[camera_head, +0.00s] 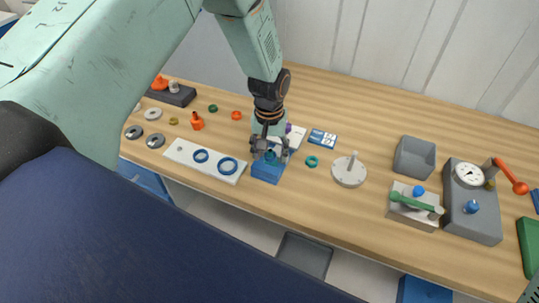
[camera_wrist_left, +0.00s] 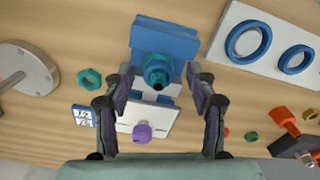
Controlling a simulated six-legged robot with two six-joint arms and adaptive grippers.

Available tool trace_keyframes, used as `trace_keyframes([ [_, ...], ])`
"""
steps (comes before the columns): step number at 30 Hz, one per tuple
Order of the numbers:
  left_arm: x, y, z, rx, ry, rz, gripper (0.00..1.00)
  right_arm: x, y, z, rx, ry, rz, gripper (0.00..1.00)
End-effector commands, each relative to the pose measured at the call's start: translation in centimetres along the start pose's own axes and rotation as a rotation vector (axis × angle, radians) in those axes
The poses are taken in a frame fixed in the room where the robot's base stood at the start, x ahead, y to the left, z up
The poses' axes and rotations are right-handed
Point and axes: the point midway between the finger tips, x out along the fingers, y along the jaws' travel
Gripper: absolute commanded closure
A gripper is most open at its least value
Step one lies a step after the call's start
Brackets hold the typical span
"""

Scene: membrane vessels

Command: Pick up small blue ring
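The small blue ring (camera_head: 201,156) lies flat on a white plate (camera_head: 176,150), left of a larger blue ring (camera_head: 227,166). In the left wrist view the small ring (camera_wrist_left: 297,59) is at the right edge, beside the larger ring (camera_wrist_left: 248,42). My left gripper (camera_head: 269,152) points down over a blue block (camera_head: 267,172), to the right of the plate. The left wrist view shows its fingers (camera_wrist_left: 160,74) spread apart, with a teal nut-like fitting (camera_wrist_left: 157,68) on the block between them and gaps at both sides. My right gripper is not in view.
Orange fittings (camera_head: 197,121) and dark washers (camera_head: 155,140) lie left. A white piece with a purple knob (camera_wrist_left: 142,131) sits close to the gripper.

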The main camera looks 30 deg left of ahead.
Motion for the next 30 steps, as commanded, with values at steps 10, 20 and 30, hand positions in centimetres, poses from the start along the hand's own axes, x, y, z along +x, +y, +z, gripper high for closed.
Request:
trace_keyframes([
  [10,0.0,0.0,0.0,0.000,0.000,0.000,0.72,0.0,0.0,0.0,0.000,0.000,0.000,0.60],
  [20,-0.1,0.0,0.0,0.000,0.000,0.000,0.82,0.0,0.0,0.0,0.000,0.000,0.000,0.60],
  [30,-4.5,0.0,-0.2,-0.001,0.005,0.003,0.82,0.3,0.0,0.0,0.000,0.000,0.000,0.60],
])
